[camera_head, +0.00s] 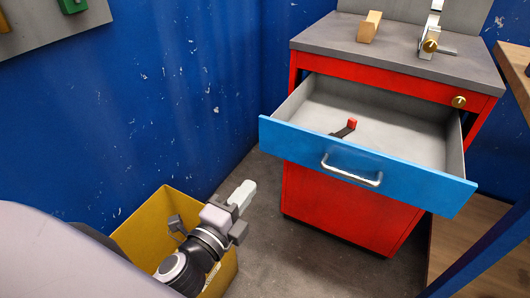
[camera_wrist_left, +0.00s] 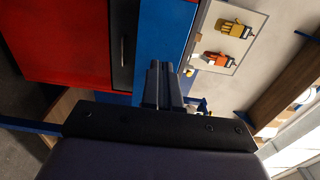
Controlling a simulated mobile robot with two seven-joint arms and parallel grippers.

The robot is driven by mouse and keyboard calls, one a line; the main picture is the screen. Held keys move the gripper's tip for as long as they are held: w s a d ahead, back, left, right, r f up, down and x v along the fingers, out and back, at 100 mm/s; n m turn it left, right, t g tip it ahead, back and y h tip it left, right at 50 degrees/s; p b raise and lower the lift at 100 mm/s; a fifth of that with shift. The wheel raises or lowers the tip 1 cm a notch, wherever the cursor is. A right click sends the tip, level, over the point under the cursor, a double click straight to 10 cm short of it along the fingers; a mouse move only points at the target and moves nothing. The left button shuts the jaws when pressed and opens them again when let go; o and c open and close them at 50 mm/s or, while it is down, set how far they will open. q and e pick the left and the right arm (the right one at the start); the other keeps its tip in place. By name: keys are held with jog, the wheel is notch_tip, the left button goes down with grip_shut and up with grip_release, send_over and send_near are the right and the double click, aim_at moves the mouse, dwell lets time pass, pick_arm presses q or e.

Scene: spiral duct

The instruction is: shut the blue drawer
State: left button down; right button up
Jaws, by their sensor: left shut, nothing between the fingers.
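The blue drawer (camera_head: 290,142) stands pulled well out of the red cabinet, with a metal bar handle (camera_head: 350,172) on its front. Its grey inside is open to view and holds a small dark tool with a red end (camera_head: 348,128). My left gripper (camera_head: 243,193) is left of the drawer front and lower in the picture, apart from it, with its fingers together and empty. In the left wrist view the shut dark fingers (camera_wrist_left: 162,84) point past a red surface and a blue surface; I cannot tell whether that blue is the drawer. My right gripper is out of view.
The red cabinet (camera_head: 340,205) has a grey top with a wooden block (camera_head: 369,26) and a metal device with a brass knob (camera_head: 430,42). A yellow bin (camera_head: 145,238) stands below my left arm. A blue wall is behind; wooden furniture is at right.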

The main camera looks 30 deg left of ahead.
pick_arm(q)
send_near(283, 144)
jog(key=w, duration=0.5)
jog(key=shift+p, duration=0.35)
jog(key=shift+w+f, duration=0.1)
jog(key=shift+w, duration=0.8)
